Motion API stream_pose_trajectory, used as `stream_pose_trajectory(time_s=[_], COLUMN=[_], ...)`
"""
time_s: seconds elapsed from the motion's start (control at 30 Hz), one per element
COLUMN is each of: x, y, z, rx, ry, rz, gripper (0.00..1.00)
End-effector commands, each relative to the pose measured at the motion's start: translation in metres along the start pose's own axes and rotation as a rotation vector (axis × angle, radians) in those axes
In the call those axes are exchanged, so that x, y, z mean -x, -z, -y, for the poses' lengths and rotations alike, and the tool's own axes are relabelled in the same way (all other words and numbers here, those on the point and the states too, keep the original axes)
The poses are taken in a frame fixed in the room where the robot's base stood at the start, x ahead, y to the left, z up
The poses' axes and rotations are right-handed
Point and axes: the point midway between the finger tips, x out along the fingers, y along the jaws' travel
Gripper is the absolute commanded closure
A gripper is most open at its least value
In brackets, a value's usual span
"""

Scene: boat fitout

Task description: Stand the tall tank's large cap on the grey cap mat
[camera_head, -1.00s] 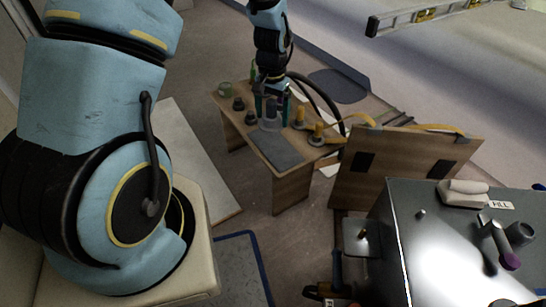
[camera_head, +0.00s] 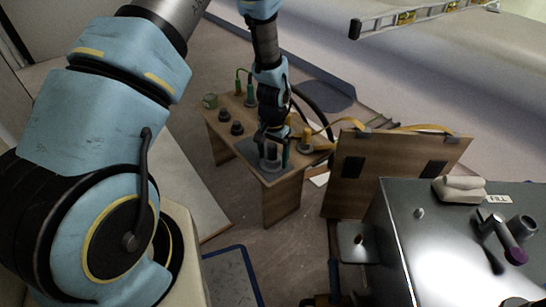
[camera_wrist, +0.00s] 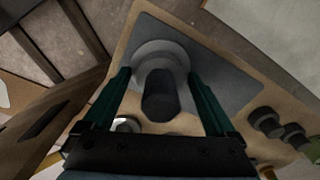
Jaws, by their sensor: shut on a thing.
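The large cap (camera_head: 270,164) is a grey disc with an upright round knob. In the wrist view the cap (camera_wrist: 158,58) shows between the fingers, its knob pointing toward the camera. My gripper (camera_head: 274,156), also seen in the wrist view (camera_wrist: 160,80), is shut on the cap. The dark grey cap mat (camera_head: 247,149) lies on the low wooden bench. In the wrist view the mat (camera_wrist: 215,70) shows behind and beside the cap, which looks close to one of its edges. I cannot tell whether the cap touches the mat.
On the bench (camera_head: 283,195) stand two small dark caps (camera_head: 230,121), a green pot (camera_head: 210,101), green-handled pieces (camera_head: 250,95) and yellow fittings with a yellow hose (camera_head: 306,142). A wooden panel (camera_head: 390,170) leans at the right, behind a grey metal tank (camera_head: 450,250).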

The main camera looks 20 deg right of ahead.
Motion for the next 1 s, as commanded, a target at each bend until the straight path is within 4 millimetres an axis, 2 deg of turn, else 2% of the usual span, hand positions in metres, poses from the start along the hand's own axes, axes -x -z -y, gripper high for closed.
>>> stream_pose_trajectory(time_s=[0.33, 0.37, 0.4, 0.67, 0.77, 0.87, 1.0], x=[-0.003, -0.003, -0.002, -0.001, 0.005, 0.020, 0.050], y=[0.001, 0.001, 0.001, 0.001, 0.001, 0.001, 0.002], z=[0.000, 0.000, 0.000, 0.000, 0.000, 0.000, 0.000], rx=[0.000, 0.000, 0.000, 0.000, 0.000, 0.001, 0.001], ry=[0.000, 0.000, 0.000, 0.000, 0.000, 0.000, 0.000], rz=[-0.001, -0.002, -0.002, -0.002, -0.003, -0.004, -0.006], gripper=[0.68, 0.06, 0.02, 0.00, 0.00, 0.00, 0.00])
